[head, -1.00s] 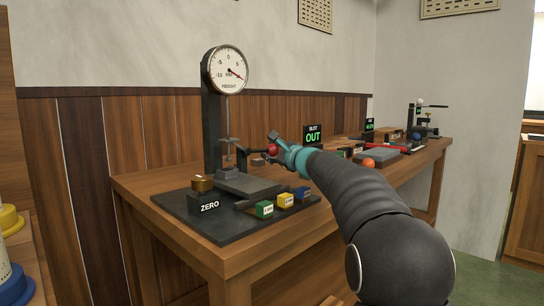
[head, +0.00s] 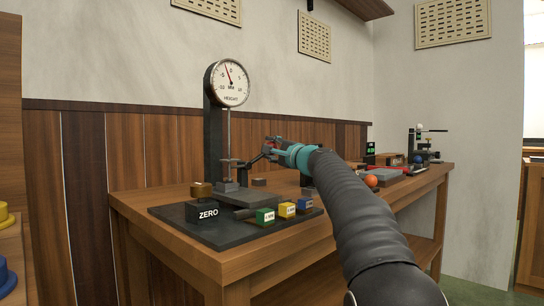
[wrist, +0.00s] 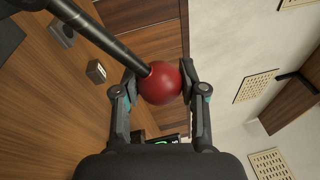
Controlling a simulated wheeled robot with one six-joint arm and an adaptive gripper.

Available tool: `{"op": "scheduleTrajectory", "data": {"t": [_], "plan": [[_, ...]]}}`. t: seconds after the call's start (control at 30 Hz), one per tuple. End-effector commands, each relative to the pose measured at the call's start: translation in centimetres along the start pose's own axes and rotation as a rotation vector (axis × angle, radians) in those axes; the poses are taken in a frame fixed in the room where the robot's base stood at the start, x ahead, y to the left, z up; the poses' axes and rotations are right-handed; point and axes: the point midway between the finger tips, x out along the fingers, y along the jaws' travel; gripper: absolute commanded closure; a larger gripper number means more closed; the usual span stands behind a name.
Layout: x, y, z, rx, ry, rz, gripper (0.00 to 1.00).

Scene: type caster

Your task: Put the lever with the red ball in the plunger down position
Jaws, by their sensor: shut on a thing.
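The height gauge (head: 216,135) stands at the left of the bench with a round dial (head: 229,82) on top. Its lever (wrist: 105,38) is a dark rod that ends in a red ball (wrist: 160,84). My gripper (wrist: 160,88) is shut on the red ball, one finger on each side. In the head view my gripper (head: 270,148) covers most of the ball, and the lever slopes up from the gauge to it. The plunger (head: 228,160) hangs below the dial, its lower end close above the block on the gauge's base; contact there is unclear.
An orange ball (head: 371,181) and a second device (head: 420,145) stand farther right on the wooden bench (head: 150,215).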

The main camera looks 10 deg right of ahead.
Motion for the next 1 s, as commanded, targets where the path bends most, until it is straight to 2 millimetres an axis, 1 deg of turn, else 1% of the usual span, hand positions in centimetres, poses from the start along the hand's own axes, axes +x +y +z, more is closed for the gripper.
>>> {"op": "scheduleTrajectory", "data": {"t": [0.4, 0.43, 0.47, 0.5, 0.53, 0.87, 1.0], "plan": [[0.0, -0.26, 0.14, -0.012, -0.002, -0.004, 1.0], [0.0, -0.27, 0.14, -0.012, -0.002, -0.004, 0.56], [0.0, -0.28, 0.15, -0.012, -0.002, -0.004, 0.49], [0.0, -0.29, 0.15, -0.012, -0.002, -0.004, 0.39], [0.0, -0.28, 0.15, -0.012, -0.002, -0.004, 0.33], [-0.08, -0.17, 0.09, -0.01, -0.002, -0.002, 0.33], [-0.89, -0.31, 0.09, -0.009, -0.001, -0.003, 0.33]]}}
